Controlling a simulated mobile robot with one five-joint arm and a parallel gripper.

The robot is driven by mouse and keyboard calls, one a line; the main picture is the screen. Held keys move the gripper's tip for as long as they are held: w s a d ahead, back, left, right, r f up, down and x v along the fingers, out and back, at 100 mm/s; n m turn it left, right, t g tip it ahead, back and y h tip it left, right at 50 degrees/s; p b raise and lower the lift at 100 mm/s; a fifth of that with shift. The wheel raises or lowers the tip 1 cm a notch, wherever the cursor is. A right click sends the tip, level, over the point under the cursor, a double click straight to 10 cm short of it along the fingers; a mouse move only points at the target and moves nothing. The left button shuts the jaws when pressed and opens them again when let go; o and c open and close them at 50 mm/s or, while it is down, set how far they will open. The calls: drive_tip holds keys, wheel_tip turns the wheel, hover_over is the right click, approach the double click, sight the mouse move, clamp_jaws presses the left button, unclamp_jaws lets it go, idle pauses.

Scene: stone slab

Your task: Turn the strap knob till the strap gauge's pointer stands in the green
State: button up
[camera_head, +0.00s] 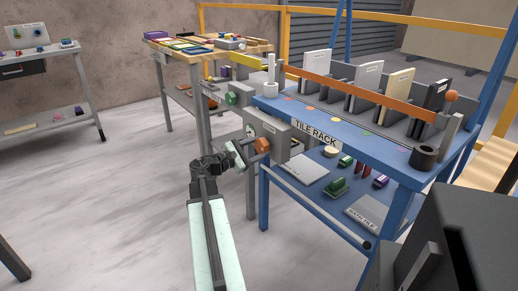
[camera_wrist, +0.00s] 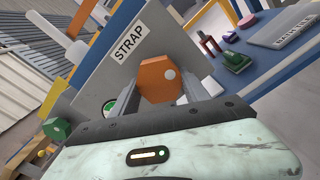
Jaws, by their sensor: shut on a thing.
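The strap knob is an orange faceted knob (camera_wrist: 157,78) with a pale dot, on a grey box face (camera_wrist: 138,36) labelled STRAP. My gripper (camera_wrist: 166,92) has a jaw on each side of the knob and is shut on it. In the head view the orange knob (camera_head: 262,145) shows at the tip of my gripper (camera_head: 248,152), on the grey box (camera_head: 292,137) at the rack's near left end. The strap gauge (camera_head: 250,130) is a small pale dial on that box. In the wrist view the gauge (camera_wrist: 109,105) is mostly hidden by my gripper; its pointer cannot be read.
An orange strap (camera_head: 360,92) runs across upright tiles on the blue tile rack (camera_head: 325,110). A green knob (camera_head: 232,98) sits on another grey box behind. The lower shelf holds small clamps and flat tiles. Open floor lies to the left.

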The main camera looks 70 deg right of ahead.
drive_tip(key=m, duration=0.4)
drive_tip(key=shift+w+d+r, duration=0.15)
drive_tip(key=m, duration=0.4)
drive_tip(key=shift+r+m, duration=0.1)
drive_tip(key=shift+m, duration=0.3)
drive_tip(key=m, duration=0.3)
drive_tip(key=shift+m, duration=0.3)
drive_tip(key=m, duration=0.4)
drive_tip(key=shift+r+m+p, duration=0.15)
drive_tip(key=shift+m+p, duration=0.15)
drive_tip(key=shift+p, duration=0.05)
drive_tip(key=m, duration=1.1)
drive_tip(key=shift+m, duration=0.4)
